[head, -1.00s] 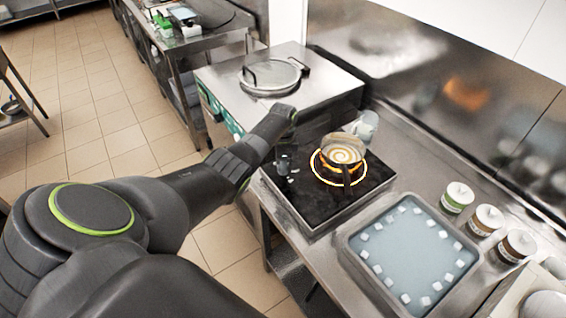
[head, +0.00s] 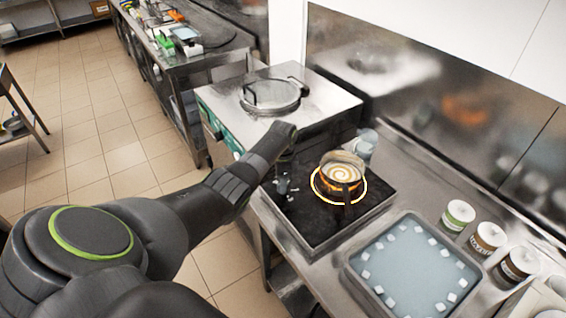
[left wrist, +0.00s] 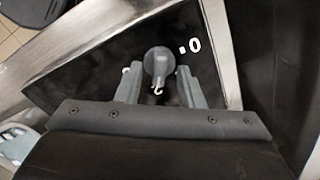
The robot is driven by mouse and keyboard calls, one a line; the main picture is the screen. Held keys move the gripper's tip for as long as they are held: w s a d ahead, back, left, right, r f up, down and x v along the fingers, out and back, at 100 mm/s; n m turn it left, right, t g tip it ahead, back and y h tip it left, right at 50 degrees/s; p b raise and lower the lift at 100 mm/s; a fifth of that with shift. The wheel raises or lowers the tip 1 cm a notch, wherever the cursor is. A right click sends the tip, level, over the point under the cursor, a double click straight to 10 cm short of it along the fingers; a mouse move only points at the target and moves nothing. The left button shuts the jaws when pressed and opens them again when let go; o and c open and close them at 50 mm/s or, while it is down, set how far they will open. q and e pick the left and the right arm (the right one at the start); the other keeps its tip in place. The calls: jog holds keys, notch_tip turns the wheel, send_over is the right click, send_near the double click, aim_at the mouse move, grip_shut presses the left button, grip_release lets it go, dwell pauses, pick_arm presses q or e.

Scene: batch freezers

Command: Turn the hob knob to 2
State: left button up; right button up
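The hob (head: 312,228) is a black plate in a steel frame, with a glowing orange ring (head: 318,187) under a pot (head: 342,168). In the left wrist view the hob knob (left wrist: 157,61) is round and dark grey. A white dot and "0" (left wrist: 194,45) are at its upper right. A small white mark shows just below it; I cannot read it surely. My left gripper (left wrist: 158,82) is open, its fingers apart on either side of the knob's lower part. Contact cannot be made out. It also shows over the hob's left side in the head view (head: 281,184). My right gripper is out of view.
A tray (head: 352,262) of pale blue liquid with white cubes stands right of the hob. Several labelled jars (head: 488,240) are beyond it. A steel machine with a round lid (head: 270,96) stands behind the hob. A clear jug (head: 367,143) is behind the pot.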

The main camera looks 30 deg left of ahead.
pick_arm(q)
notch_tip(320, 180, up, 17)
jog(key=b, duration=0.2)
dwell(0.7)
